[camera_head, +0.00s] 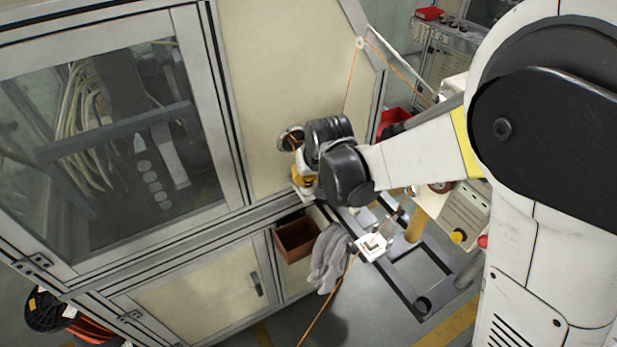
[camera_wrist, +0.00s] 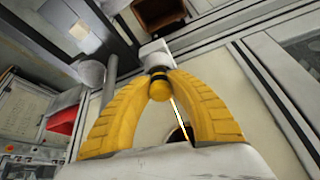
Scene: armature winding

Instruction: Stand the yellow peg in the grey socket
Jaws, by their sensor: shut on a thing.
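The yellow peg (camera_wrist: 159,88), with a dark band round it, is between the yellow fingertips of my gripper (camera_wrist: 158,78) in the wrist view. My gripper is shut on it, and its near end faces the camera. A pale grey block (camera_wrist: 154,53), which looks like the grey socket, shows just beyond the peg. I cannot tell whether the peg touches it or is in it. In the head view my gripper (camera_head: 303,184) is beside the cream cabinet panel, and the wrist hides much of it. I cannot make out the peg or socket there.
The cream cabinet (camera_head: 270,75) stands close left of my gripper. Below are a brown bin (camera_head: 296,240), grey gloves (camera_head: 328,258) and a white square fitting (camera_head: 371,247). Orange cord (camera_head: 352,82) runs above. A metal frame (camera_head: 422,265) stands to the right.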

